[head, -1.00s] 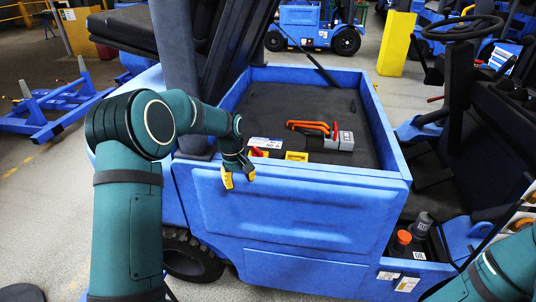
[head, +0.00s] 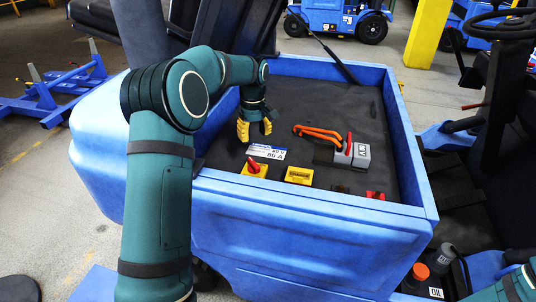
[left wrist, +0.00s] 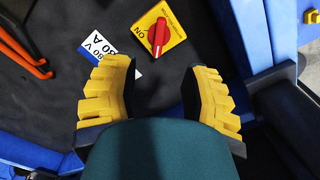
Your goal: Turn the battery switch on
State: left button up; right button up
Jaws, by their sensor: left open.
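The battery switch is a red rotary knob on a yellow square plate (head: 255,169), near the front left inside the blue bay. In the left wrist view the red knob (left wrist: 158,37) shows upright in the picture on its yellow plate, with lettering including "ON". My left gripper (head: 254,130) is open and empty. In the head view it hangs inside the bay, behind the switch. In the left wrist view its two yellow fingertips (left wrist: 159,82) are apart, with the switch beyond them and not between them.
A white and blue label (head: 267,152) lies beside the switch. A second yellow block (head: 299,176) and a small red part (head: 375,195) sit to the right. A grey connector (head: 352,154) with orange cables (head: 319,132) lies behind. Blue bay walls (head: 320,207) surround them.

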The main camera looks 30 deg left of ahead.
aim_at(255, 165)
pick_arm(q)
notch_tip(255, 165, down, 13)
jog(key=b, duration=0.3)
jog(key=shift+a, duration=0.1)
dwell(0.4)
grip_shut()
